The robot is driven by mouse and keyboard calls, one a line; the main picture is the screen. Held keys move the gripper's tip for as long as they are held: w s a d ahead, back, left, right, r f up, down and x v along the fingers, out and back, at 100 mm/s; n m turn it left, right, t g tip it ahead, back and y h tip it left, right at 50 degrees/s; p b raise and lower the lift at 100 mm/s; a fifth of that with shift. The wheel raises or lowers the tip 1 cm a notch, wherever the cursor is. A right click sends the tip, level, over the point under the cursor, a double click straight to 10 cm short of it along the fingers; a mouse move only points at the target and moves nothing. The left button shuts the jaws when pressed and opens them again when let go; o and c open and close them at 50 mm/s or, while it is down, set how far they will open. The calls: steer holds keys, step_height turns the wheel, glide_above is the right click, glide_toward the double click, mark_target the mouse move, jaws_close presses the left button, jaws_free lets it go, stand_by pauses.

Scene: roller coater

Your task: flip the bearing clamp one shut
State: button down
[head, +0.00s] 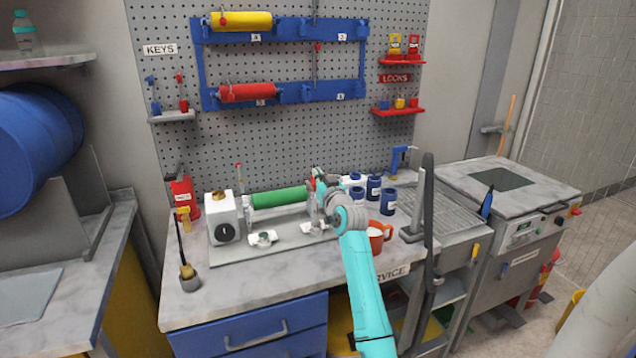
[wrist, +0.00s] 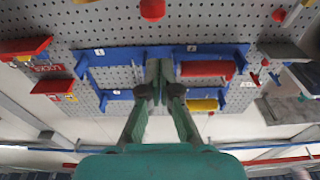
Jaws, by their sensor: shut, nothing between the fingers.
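The roller coater stands on the bench in the head view, with a green roller (head: 280,197) lying across it and a white housing (head: 224,217) with a dial at its left end. Small white fittings (head: 263,238) sit on its base plate in front of the roller. I cannot tell which part is bearing clamp one or whether it is shut; my arm hides much of the roller's right end. My gripper (head: 320,182) is by that end, partly hidden by my wrist. In the wrist view my gripper (wrist: 160,76) is shut and empty, pointing towards the pegboard.
A blue rack (head: 200,70) on the pegboard holds a yellow roller (head: 241,21) and a red roller (head: 248,92). Blue jars (head: 374,188) and an orange mug (head: 377,238) crowd the right of my arm. The bench front (head: 250,283) is mostly clear.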

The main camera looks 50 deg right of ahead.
steer(key=f+v, duration=0.2)
steer(key=v, duration=0.6)
steer(key=shift+s+a, duration=0.15)
steer(key=shift+s, duration=0.05)
stand_by(0.4)
